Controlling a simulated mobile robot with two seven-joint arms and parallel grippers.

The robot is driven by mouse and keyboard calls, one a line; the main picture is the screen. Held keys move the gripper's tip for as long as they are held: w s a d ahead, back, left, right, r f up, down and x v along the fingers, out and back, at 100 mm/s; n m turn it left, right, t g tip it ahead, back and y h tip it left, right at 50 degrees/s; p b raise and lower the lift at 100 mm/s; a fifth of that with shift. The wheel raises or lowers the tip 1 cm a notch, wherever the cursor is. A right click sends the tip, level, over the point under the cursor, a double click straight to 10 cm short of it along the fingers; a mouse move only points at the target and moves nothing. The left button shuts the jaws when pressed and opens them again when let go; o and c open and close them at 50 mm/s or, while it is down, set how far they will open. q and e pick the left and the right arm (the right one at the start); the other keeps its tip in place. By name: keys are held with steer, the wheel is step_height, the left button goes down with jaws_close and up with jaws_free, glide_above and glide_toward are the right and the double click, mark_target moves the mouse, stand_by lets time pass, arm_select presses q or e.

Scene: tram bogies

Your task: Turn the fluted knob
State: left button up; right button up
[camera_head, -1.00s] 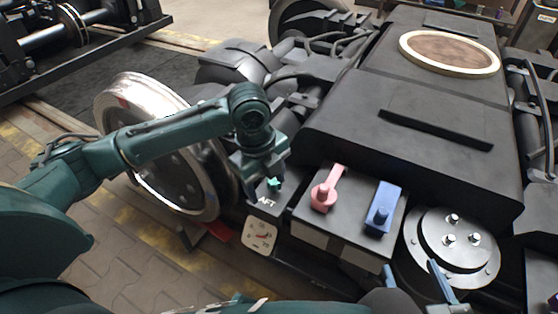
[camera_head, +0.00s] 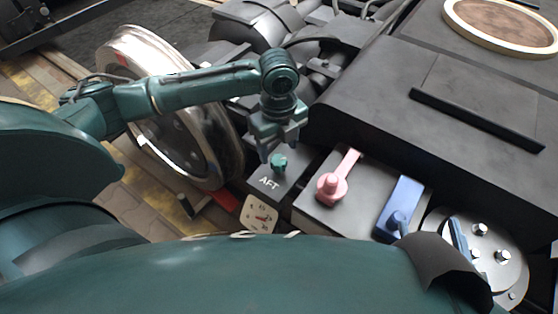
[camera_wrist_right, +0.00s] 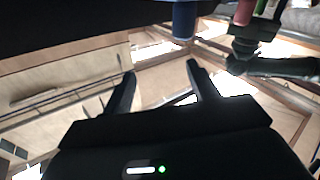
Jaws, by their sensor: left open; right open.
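The small green fluted knob (camera_head: 279,163) stands on the dark panel marked AFT (camera_head: 268,183), at the middle of the head view. My left gripper (camera_head: 279,148) points down right over it with its fingers open. The fingertips are close to the knob's top; I cannot tell whether they reach around it. A pale dial (camera_head: 259,215) with a red mark sits on the front face below the knob.
A pink lever (camera_head: 332,187) and a blue handle (camera_head: 399,205) stand on the box right of the knob. A bolted round cover (camera_head: 485,255) lies further right. A steel wheel (camera_head: 185,140) stands left of the knob.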

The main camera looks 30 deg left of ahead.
mark_target(279, 160)
arm_select(q)
step_height(279, 160, down, 4)
steer(key=shift+f+b, duration=0.2)
steer(key=shift+b, duration=0.4)
arm_select(e)
steer(key=shift+a+y, duration=0.3)
steer(key=shift+y, duration=0.2)
arm_select(q)
steer(key=shift+c, duration=0.2)
